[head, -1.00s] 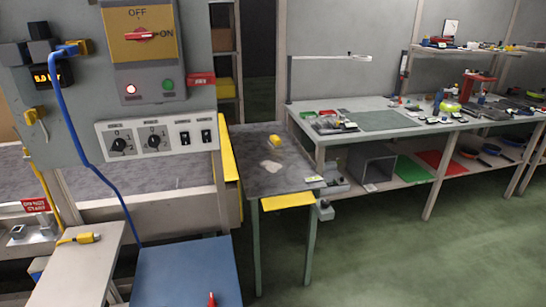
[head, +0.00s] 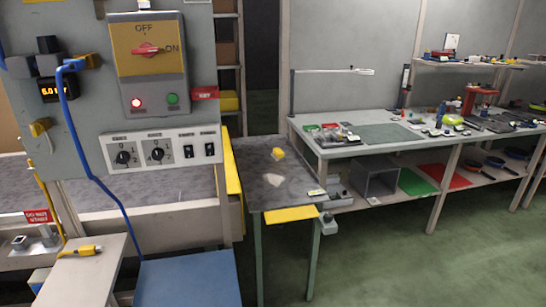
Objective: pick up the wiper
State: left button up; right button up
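A small yellow block-like thing (head: 278,153) lies on the dark grey top of a narrow table (head: 290,190) in the middle of the head view. It may be the wiper, but it is too small to tell for sure. A pale, flat, irregular patch (head: 272,186) lies on the same tabletop, nearer to me. I cannot tell whether it is a cloth or a spill. Neither of my grippers is in view.
A control panel (head: 150,78) with a red-handled switch stands at the left. A blue surface (head: 188,278) and a pale bench with a yellow connector (head: 86,251) are near me. A long workbench (head: 335,150) stands at the right. The green floor (head: 380,265) before it is clear.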

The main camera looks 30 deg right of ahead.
aim_at(278, 155)
jog(key=i+l+u, duration=0.1)
jog(key=l+u, duration=0.35)
jog(key=i+l+u, duration=0.1)
jog(key=l+u, duration=0.15)
jog(key=u, duration=0.2)
